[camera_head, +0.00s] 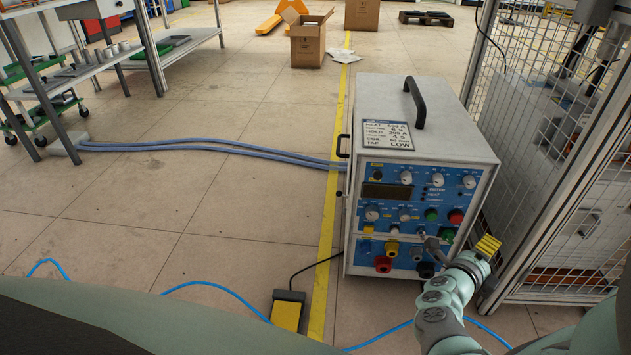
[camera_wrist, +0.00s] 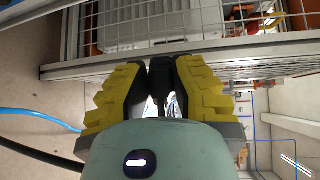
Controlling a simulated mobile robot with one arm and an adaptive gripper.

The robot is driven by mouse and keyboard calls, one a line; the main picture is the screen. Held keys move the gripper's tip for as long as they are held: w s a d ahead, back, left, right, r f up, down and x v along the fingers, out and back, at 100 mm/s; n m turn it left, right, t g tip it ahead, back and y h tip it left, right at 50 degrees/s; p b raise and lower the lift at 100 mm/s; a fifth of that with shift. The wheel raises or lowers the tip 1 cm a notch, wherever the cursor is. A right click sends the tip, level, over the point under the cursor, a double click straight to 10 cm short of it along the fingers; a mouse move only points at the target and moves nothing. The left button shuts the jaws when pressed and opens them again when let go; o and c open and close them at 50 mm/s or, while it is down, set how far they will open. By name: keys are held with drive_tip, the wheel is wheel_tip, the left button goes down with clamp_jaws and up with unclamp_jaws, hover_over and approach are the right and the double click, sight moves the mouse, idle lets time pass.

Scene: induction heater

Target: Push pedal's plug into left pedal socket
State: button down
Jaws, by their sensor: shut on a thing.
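The induction heater (camera_head: 423,115) is a white box with a black top handle and a blue front panel (camera_head: 386,215) of knobs, buttons and round connectors. My gripper (camera_head: 487,246) is at the panel's lower right, its yellow finger pads toward the wire fence. In the wrist view, my gripper (camera_wrist: 165,76) is shut on a small dark thing between the fingertips. I cannot make out whether this is the pedal's plug. I cannot identify the left pedal socket.
A wire fence (camera_head: 570,150) stands close on the right, also filling the wrist view's top (camera_wrist: 205,25). Thick blue-grey hoses (camera_head: 210,145) run left from the heater. A thin blue cable (camera_head: 215,286) crosses the front floor. The floor left of the yellow line is mostly clear.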

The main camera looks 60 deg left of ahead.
drive_tip(key=s+a+f+n+g+y+b, duration=0.1)
drive_tip(key=s+a+f+n+y+b, duration=0.2)
drive_tip(key=s+f, duration=0.4)
drive_tip(key=s+a+f+n+g+y+b, duration=0.2)
drive_tip(key=s+a+f+n+y+b, duration=0.2)
drive_tip(key=f, duration=0.6)
drive_tip(key=s+a+y+b, duration=0.1)
drive_tip(key=s+a, duration=0.1)
drive_tip(key=a, duration=0.1)
drive_tip(key=shift+s+a+b, duration=0.3)
drive_tip(key=shift+s+a, duration=0.05)
drive_tip(key=shift+w, duration=0.1)
drive_tip(key=w+a+b, duration=0.4)
drive_tip(key=a, duration=0.1)
drive_tip(key=shift+w+a, duration=0.3)
drive_tip(key=shift+w, duration=0.1)
drive_tip(key=shift+r+y+b, duration=0.1)
drive_tip(key=shift+y+b, duration=0.2)
idle(0.4)
drive_tip(key=shift+w+a+b, duration=0.35)
drive_tip(key=shift+a+b, duration=0.15)
idle(0.6)
